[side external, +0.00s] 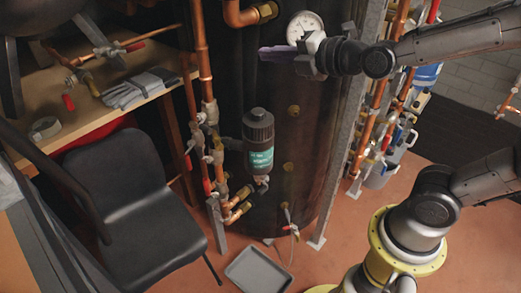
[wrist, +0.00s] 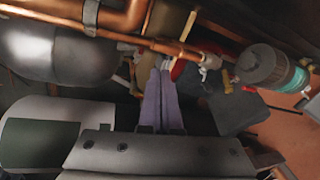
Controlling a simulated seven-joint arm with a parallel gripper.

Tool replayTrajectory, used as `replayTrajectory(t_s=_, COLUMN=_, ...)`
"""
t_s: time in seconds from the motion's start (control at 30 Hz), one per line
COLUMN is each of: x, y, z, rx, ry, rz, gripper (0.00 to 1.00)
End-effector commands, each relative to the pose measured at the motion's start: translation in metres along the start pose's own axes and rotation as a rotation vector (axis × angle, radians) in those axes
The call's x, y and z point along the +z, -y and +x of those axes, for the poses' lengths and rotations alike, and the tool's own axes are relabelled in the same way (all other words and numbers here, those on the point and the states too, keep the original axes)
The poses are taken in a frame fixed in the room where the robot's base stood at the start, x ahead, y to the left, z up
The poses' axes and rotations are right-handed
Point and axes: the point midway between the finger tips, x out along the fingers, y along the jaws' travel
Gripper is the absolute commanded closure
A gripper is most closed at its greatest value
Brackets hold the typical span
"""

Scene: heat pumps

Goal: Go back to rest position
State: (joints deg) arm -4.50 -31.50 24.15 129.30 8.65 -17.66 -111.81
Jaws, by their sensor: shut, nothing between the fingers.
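My gripper (side external: 264,53) is in the upper middle of the side external view, in front of the large dark tank (side external: 310,130). Its purple fingers point left, just below and left of a round white gauge (side external: 304,27). In the wrist view my gripper (wrist: 161,64) shows its two purple fingers side by side, closed together with nothing between them. The fingertips lie near a copper pipe in that picture. I cannot tell whether the gripper touches anything.
Copper pipes (side external: 201,60) with valves run left of the gripper. A dark canister (side external: 258,140) with a green label is on the tank's front. A grey post (side external: 350,130) stands right of it. A black chair (side external: 130,190), a workbench (side external: 75,125) and a floor tray (side external: 258,272) are lower.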

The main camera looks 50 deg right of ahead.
Motion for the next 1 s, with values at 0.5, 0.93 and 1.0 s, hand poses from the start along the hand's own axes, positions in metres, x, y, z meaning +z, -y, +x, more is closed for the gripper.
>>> replayTrajectory(t_s=0.5, x=-0.006, y=0.069, z=-0.133, rx=-0.449, ry=0.152, rz=1.103, gripper=1.00)
replayTrajectory(t_s=0.93, x=-0.022, y=0.140, z=-0.191, rx=-0.739, ry=0.589, rz=1.685, gripper=1.00)
replayTrajectory(t_s=1.0, x=-0.022, y=0.140, z=-0.191, rx=-0.735, ry=0.604, rz=1.712, gripper=1.00)
